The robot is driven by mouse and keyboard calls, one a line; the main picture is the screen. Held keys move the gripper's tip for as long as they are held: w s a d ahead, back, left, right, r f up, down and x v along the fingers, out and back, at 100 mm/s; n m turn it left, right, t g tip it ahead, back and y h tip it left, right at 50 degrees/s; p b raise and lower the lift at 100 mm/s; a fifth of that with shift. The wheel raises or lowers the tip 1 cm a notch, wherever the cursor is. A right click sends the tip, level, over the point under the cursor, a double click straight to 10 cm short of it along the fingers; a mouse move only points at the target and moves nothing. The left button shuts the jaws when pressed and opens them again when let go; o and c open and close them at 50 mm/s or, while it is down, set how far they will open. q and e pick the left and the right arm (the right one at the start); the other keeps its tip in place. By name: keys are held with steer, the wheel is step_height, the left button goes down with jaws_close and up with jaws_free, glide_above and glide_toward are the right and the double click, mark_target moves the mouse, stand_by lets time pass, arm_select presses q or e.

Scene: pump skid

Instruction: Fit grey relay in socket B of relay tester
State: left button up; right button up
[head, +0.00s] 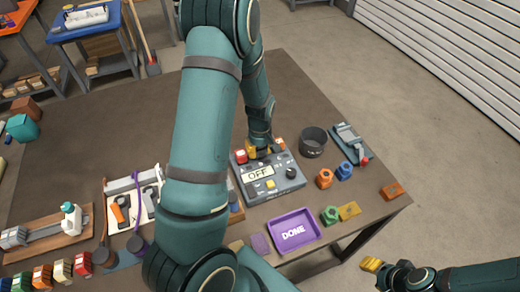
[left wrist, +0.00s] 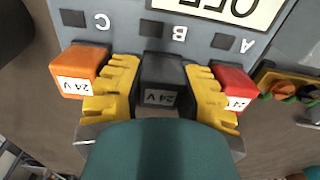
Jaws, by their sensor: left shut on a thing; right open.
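The relay tester (head: 268,182) is a grey box on the table with a display reading OFF. In the left wrist view, its face (left wrist: 215,42) has sockets marked C, B and A from left to right. The dark grey relay (left wrist: 160,80), labelled 24 V, is between the yellow fingers of my left gripper (left wrist: 160,98), shut on it, in line with B. I cannot tell how deep it sits. An orange relay (left wrist: 78,70) is at C and a red relay (left wrist: 232,85) at A. My right gripper (head: 372,265) is open and empty, off the table's front right.
A purple DONE tray (head: 293,232) lies in front of the tester. A dark round bin (head: 313,142) and a grey device (head: 350,143) stand to its right. Several small coloured parts lie near the right edge. My left arm hides the table's middle.

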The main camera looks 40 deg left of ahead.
arm_select(q)
steer(key=o, duration=1)
step_height(320, 180, up, 12)
steer(key=shift+r, duration=0.1)
